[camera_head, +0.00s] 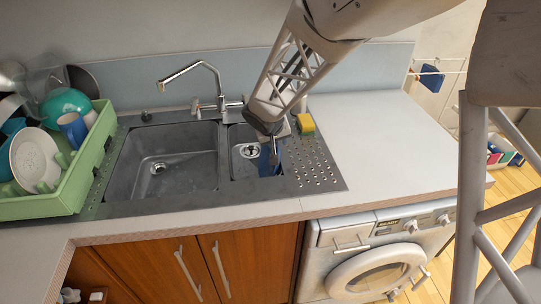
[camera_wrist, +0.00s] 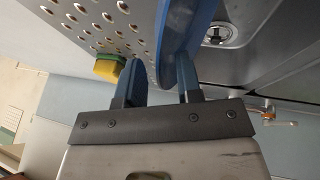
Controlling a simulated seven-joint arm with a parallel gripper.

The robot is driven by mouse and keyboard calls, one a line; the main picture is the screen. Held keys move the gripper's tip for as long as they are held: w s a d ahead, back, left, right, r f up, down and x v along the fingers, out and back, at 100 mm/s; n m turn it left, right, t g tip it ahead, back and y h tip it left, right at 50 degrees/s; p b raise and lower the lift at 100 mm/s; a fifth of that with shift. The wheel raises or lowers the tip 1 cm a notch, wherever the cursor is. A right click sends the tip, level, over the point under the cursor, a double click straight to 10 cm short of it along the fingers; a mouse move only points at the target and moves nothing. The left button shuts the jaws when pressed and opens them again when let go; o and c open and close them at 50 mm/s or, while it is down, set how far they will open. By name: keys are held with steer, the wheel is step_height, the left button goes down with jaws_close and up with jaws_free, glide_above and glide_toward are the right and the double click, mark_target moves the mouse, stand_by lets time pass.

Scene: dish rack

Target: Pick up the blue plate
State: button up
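The blue plate (camera_head: 267,163) stands on edge in the small right-hand sink basin, partly hidden by my gripper in the head view. In the wrist view the plate (camera_wrist: 180,32) is seen nearly edge-on, and its rim reaches between my two fingers. My gripper (camera_head: 270,143) points down over the small basin. In the wrist view my gripper (camera_wrist: 159,80) is open, with one finger on each side of the rim. There is a clear gap between the rim and the left finger. The right finger is close to the plate, and I cannot tell whether it touches.
A yellow-green sponge (camera_head: 305,124) lies on the perforated drainboard (camera_head: 312,165) to the right. The faucet (camera_head: 200,100) stands behind the basins. A green dish rack (camera_head: 60,195) with several dishes is at the left. The countertop (camera_head: 390,140) at the right is clear.

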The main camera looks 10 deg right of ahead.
stand_by(0.3)
jaws_close()
stand_by(1.3)
